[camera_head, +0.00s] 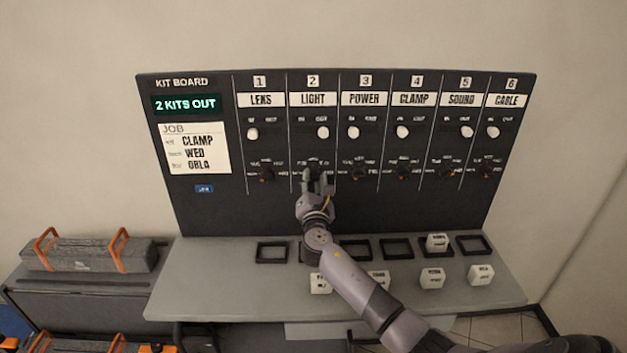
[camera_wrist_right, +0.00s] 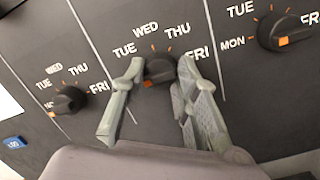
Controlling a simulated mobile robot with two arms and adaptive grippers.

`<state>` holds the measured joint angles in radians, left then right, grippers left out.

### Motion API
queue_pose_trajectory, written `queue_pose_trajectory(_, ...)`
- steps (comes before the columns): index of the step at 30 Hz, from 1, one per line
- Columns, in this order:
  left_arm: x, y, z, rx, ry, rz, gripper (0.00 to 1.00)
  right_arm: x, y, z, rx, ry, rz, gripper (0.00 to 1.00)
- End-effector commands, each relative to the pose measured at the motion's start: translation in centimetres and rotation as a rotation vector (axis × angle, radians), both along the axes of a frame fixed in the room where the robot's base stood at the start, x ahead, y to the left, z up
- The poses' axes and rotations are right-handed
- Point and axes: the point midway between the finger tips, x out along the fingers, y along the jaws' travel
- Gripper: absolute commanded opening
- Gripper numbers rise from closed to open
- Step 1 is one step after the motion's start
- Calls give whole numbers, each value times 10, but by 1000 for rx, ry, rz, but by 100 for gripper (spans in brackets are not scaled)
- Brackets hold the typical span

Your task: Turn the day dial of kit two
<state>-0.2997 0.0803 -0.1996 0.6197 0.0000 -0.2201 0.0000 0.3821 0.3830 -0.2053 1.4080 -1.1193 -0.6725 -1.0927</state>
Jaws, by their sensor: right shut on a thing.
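The kit board (camera_head: 218,210) stands upright at the back, with numbered columns. Column 2, LIGHT (camera_head: 313,99), has a white slider knob (camera_head: 323,132) at its right end and a day dial below. My right gripper (camera_head: 317,180) is at that dial and largely hides it in the head view. In the right wrist view, the dark day dial (camera_wrist_right: 159,68) sits between the fingers of my right gripper (camera_wrist_right: 160,72), which is shut on it. An orange mark shows at the dial's lower left. TUE, WED, THU and FRI are readable; MON is hidden by a finger. My left gripper is not in view.
Neighbouring dials, kit one (camera_wrist_right: 68,100) and kit three (camera_wrist_right: 278,30), sit close on either side. A job card (camera_head: 195,150) reads CLAMP, WED, OBLA. The grey shelf (camera_head: 215,285) holds dark square frames and several white blocks. A grey case (camera_head: 88,254) lies at left.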

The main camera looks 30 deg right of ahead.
Motion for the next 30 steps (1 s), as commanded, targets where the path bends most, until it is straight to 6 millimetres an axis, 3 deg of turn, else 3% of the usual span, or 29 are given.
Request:
queue_pose_trajectory(13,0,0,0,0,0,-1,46,-1,1,-6,-8,15,2,0)
queue_pose_trajectory(14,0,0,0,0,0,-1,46,-1,1,-6,-8,15,2,30)
queue_pose_trajectory(22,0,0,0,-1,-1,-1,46,0,1,-3,-7,10,1,48)
queue_pose_trajectory(30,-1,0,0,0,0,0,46,0,0,-1,-8,7,0,49)
